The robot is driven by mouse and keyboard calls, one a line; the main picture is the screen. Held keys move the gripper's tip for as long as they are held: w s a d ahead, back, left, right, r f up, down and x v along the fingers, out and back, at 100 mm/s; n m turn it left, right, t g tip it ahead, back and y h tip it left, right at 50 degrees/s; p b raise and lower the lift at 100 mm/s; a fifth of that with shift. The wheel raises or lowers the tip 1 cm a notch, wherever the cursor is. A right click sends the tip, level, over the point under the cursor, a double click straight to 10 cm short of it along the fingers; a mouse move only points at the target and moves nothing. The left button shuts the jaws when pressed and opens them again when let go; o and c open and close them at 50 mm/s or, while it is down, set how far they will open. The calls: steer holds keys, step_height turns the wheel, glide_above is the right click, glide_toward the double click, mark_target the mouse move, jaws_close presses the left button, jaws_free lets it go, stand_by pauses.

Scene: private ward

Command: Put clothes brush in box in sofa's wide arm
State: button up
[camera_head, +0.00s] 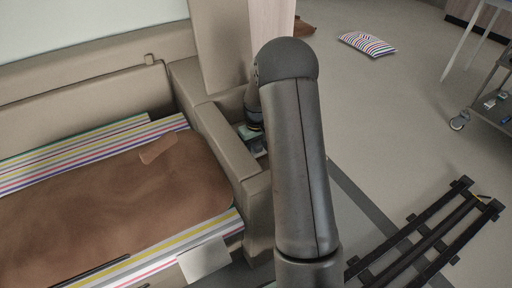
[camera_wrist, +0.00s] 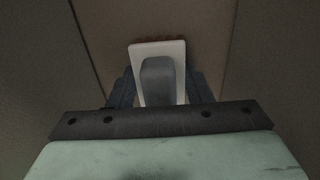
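The clothes brush (camera_wrist: 160,82) looks like a pale flat rectangle with a grey block on it. It sits centred in the wrist view. My gripper (camera_wrist: 160,90) has one dark finger close against each side of it and appears shut on it. Brown walls rise to the left and right of the brush. In the camera_head view, my arm reaches down into the open recess in the sofa's wide arm (camera_head: 223,137). There my gripper's fingertips and the brush are hidden by my arm and the recess walls. A box inside cannot be made out clearly.
A brown blanket (camera_head: 100,215) covers the striped sofa seat (camera_head: 30,172) at left. A striped pillow (camera_head: 367,44) lies on the floor. A black slatted rack (camera_head: 430,235) is at lower right, a cart (camera_head: 490,110) at far right. The floor between is clear.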

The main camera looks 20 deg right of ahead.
steer(key=o, duration=0.4)
step_height(320, 180, up, 12)
steer(key=p, duration=0.3)
steer(key=shift+r+p, duration=0.2)
steer(key=shift+p, duration=0.1)
